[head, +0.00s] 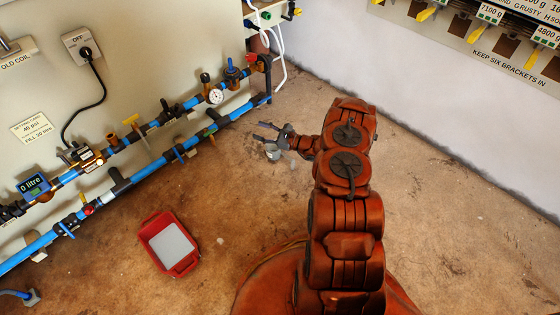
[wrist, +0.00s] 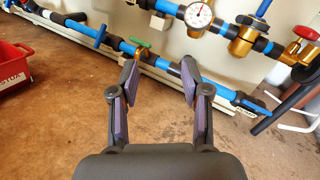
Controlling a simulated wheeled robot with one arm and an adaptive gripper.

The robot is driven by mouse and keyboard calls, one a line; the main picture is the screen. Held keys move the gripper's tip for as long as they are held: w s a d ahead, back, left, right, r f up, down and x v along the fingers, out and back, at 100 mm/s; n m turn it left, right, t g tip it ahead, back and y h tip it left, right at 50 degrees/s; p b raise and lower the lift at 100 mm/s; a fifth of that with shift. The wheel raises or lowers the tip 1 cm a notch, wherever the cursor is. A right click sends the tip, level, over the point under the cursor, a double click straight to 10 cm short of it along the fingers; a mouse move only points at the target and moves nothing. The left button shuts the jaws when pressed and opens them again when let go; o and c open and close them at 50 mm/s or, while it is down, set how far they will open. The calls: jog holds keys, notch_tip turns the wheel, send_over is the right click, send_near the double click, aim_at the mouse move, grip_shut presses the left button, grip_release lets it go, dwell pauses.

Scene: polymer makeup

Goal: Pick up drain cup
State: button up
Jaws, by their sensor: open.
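A small light-grey cup (head: 272,153), which looks like the drain cup, shows in the head view just below my gripper in the picture. My gripper (head: 266,130) is open, with its fingers pointing left toward the blue pipes. I cannot tell whether the cup stands on the floor or touches the gripper. In the wrist view my gripper (wrist: 158,82) has its two fingers spread, with only bare floor and pipe visible between them. The cup is not visible in the wrist view.
Blue pipes (head: 180,152) with valves and a pressure gauge (head: 215,97) run along the left wall; they also show in the wrist view (wrist: 170,70). A red tray (head: 155,263) with a pale inside sits on the floor at lower left. The brown floor to the right is clear.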

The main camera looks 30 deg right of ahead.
aim_at(284, 154)
jog(key=s+d+f+m+t+h+b, duration=0.1)
jog(key=s+d+f+m+h+b, duration=0.1)
jog(key=d+f, duration=0.2)
jog(key=s+d+f+m+t+h+b, duration=0.1)
jog(key=d+f, duration=0.3)
jog(key=f, duration=0.6)
jog(key=s+d+f+m+h+b, duration=0.2)
jog(key=s+d+f+h, duration=0.1)
jog(key=f, duration=0.4)
jog(key=shift+s+d+m+t+h+b, duration=0.2)
jog(key=shift+d+m+t+h+b, duration=0.1)
jog(key=shift+d+m+t, duration=0.15)
jog(key=shift+d+f, duration=0.1)
jog(key=shift+b+x, duration=0.3)
jog(key=shift+x, duration=0.8)
jog(key=b+x, duration=0.1)
jog(key=x, duration=0.1)
jog(key=f+b+x, duration=0.1)
jog(key=b+x, duration=0.1)
jog(key=shift+w, duration=0.4)
jog(key=shift+w+r, duration=0.1)
jog(key=shift+w, duration=0.2)
jog(key=shift+c, duration=0.4)
grip_shut()
